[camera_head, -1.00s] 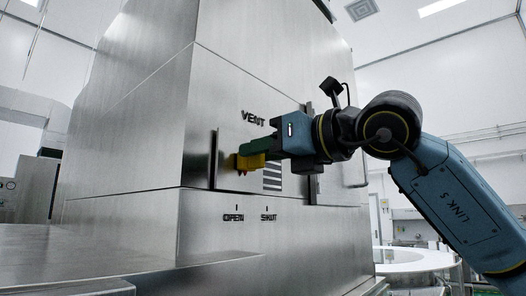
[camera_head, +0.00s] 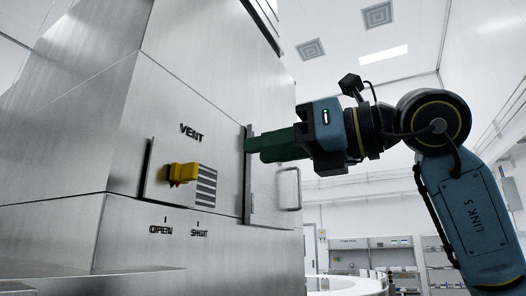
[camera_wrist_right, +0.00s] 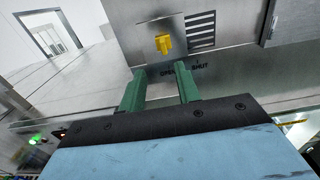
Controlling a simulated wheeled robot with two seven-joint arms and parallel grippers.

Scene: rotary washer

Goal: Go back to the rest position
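The washer's steel front (camera_head: 95,150) fills the left of the head view. Its yellow vent knob (camera_head: 183,173) sits below the word VENT, beside a striped grille, with OPEN and SHUT marks under it. The knob also shows in the right wrist view (camera_wrist_right: 163,44), beyond the fingertips. My right gripper (camera_head: 250,145) is raised to the right of the knob and apart from it. In the right wrist view its two green fingers (camera_wrist_right: 160,88) are spread with nothing between them. My left gripper is not in view.
A steel door with a handle (camera_head: 289,190) is at the right of the washer front, behind my right gripper. A white round table (camera_head: 345,284) and shelves (camera_head: 375,255) stand farther back at the right. The room between them looks clear.

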